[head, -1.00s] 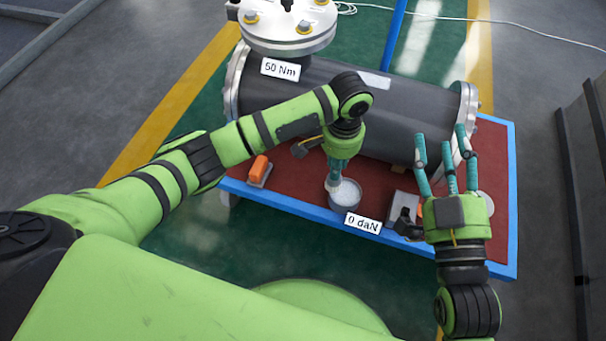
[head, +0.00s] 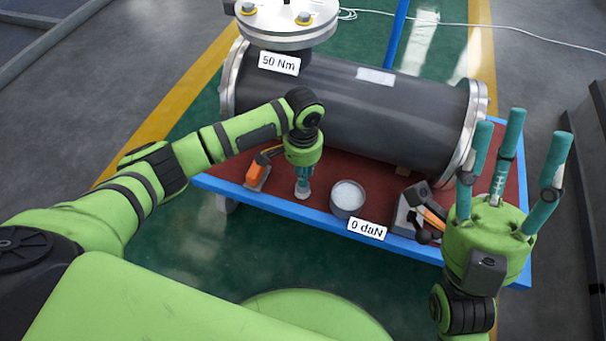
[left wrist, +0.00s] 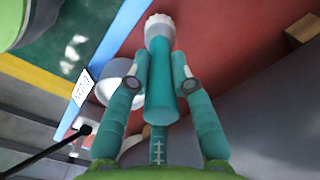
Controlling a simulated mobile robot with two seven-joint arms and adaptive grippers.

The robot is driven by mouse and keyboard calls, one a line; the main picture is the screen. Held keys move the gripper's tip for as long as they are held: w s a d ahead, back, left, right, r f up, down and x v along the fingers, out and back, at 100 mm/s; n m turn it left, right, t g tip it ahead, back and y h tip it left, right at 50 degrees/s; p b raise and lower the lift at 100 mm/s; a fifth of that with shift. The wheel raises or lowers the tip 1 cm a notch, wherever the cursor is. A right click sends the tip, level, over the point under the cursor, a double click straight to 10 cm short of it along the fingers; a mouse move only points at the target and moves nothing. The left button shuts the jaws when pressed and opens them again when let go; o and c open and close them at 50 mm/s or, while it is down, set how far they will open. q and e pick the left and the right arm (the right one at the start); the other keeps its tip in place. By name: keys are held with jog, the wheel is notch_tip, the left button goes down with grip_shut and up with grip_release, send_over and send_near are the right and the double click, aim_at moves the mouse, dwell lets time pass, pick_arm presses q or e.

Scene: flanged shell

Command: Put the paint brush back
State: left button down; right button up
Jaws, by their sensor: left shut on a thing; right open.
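The paint brush (left wrist: 161,88) is in my left gripper (left wrist: 160,70), whose teal fingers are closed around its teal handle. Its pale bristles point down in the head view (head: 303,195), close above the red bench top near the front edge. A round grey pot (head: 348,208) with white contents stands just to the right of the brush; it shows partly behind the fingers in the left wrist view (left wrist: 112,84). My right gripper (head: 520,135) is open and empty at the right end of the bench, fingers pointing up in the picture.
The red bench top has a blue rim (head: 325,218). A dark flanged shell (head: 345,105) fills its back. An orange-and-grey item (head: 256,172) lies left of the brush. A grey block (head: 402,214) stands right of the pot, near my right gripper. A "0 daN" label (head: 366,229) shows at the front.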

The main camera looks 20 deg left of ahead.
pick_arm(q)
jog(key=shift+f, duration=0.4)
jog(key=shift+r, duration=0.15)
jog(key=c, duration=1.1)
grip_release()
jog(key=shift+f, duration=0.2)
jog(key=shift+r, duration=0.1)
